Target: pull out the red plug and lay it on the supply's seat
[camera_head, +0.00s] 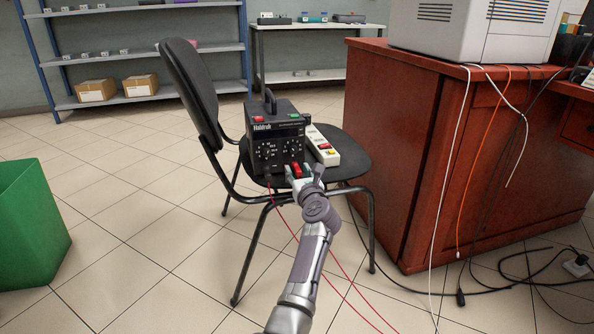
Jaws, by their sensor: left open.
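A black power supply (272,140) with dials, a top handle and a red and a green button stands on the dark seat (352,160) of a chair. A red plug (296,170) shows low at the right of its front face, with a small green spot beside it. My left gripper (304,180) is open right at the plug, its fingers near it. I cannot tell whether they touch it; the gripper partly hides this area. Thin red leads (282,217) hang down from the supply's front. My right gripper is not in view.
A white power strip (321,147) lies on the seat to the right of the supply. A reddish wooden desk (398,150) with hanging cables stands at right. A green bin (30,225) is at left. Shelves are at the back. Free seat shows at the right edge.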

